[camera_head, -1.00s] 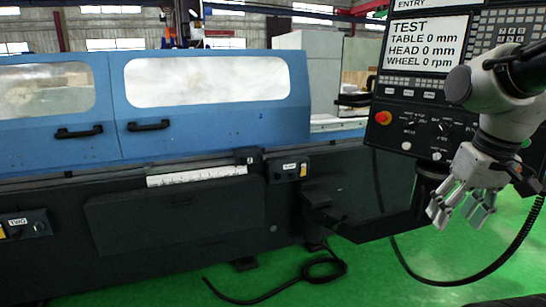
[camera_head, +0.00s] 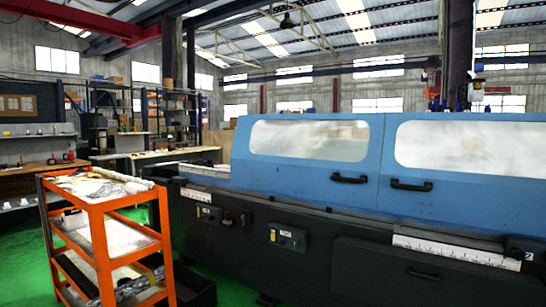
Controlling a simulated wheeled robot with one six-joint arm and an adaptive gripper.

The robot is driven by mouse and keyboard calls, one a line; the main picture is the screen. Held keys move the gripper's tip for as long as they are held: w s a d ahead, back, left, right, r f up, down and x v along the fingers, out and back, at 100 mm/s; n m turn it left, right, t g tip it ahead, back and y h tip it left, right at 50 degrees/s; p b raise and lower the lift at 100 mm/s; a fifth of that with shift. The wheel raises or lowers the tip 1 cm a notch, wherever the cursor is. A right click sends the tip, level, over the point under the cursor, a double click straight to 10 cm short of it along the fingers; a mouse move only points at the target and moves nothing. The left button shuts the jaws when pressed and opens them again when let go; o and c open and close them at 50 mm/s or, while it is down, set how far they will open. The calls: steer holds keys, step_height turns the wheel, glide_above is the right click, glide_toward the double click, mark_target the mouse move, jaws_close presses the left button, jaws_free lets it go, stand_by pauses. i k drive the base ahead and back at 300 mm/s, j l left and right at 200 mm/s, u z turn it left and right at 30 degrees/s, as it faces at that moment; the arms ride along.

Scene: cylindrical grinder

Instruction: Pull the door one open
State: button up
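The blue grinder cover has two doors side by side, both closed. The left door (camera_head: 316,185) has a wide window and a black bar handle (camera_head: 349,179) near its lower right corner. The right door (camera_head: 470,195) has a similar window and a black handle (camera_head: 411,186) near its lower left corner. The two handles sit close together on either side of the seam. No readable label shows which is door one. My gripper is not in view.
An orange cart (camera_head: 100,220) with papers on top stands at the left front, near the grinder's left end. The dark machine base (camera_head: 330,262) runs below the doors, with a small switch box (camera_head: 288,237) on its front. Workbenches and shelves stand behind at left.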

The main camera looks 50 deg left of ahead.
mark_target(339, 140)
steer(key=u, duration=1.5)
steer(key=i, duration=0.1)
steer(key=i+j+z, duration=0.15)
steer(key=i+j, duration=0.15)
steer(key=i+j+z, duration=0.2)
steer(key=i, duration=0.25)
steer(key=i+j+z, duration=0.15)
steer(key=i+j, duration=0.2)
steer(key=j, duration=0.15)
steer(key=i+j+z, duration=0.2)
steer(key=j, duration=0.25)
steer(key=i+j+z, duration=0.15)
steer(key=i+j, duration=0.25)
steer(key=i+j+z, duration=0.2)
steer(key=j, duration=0.35)
steer(key=i, duration=0.05)
